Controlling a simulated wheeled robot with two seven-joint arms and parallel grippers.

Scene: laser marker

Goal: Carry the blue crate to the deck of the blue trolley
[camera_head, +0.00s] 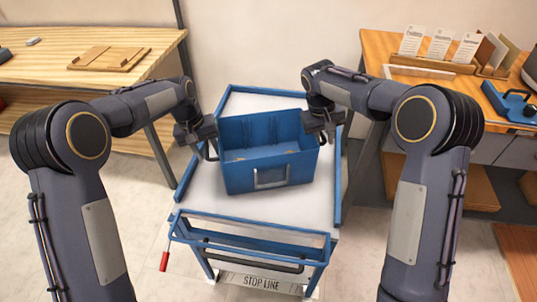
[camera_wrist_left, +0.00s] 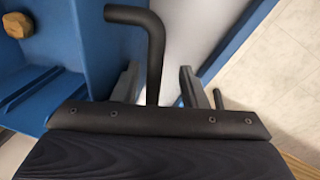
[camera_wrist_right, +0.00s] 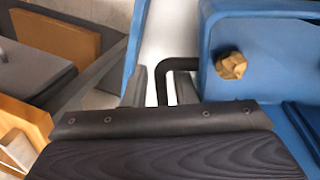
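The blue crate (camera_head: 240,178) is upright over the white deck (camera_head: 205,197) of the blue trolley (camera_head: 339,190) and appears to rest on it, turned slightly. Its near face has a pale label frame. My left gripper (camera_head: 205,150) is at the crate's left side; in the left wrist view its fingers stand apart on either side of a black bar handle (camera_wrist_left: 155,50). My right gripper (camera_head: 325,132) is at the right side; in the right wrist view one finger stands apart from the black handle (camera_wrist_right: 163,88), and the other is partly obscured.
A wooden bench (camera_head: 40,72) with a wooden board stands at the left. Another bench (camera_head: 378,48) with cards and a blue device stands at the right. The trolley's near rail (camera_head: 250,237) has a red-gripped lever. A STOP LINE floor marking (camera_head: 262,282) lies below.

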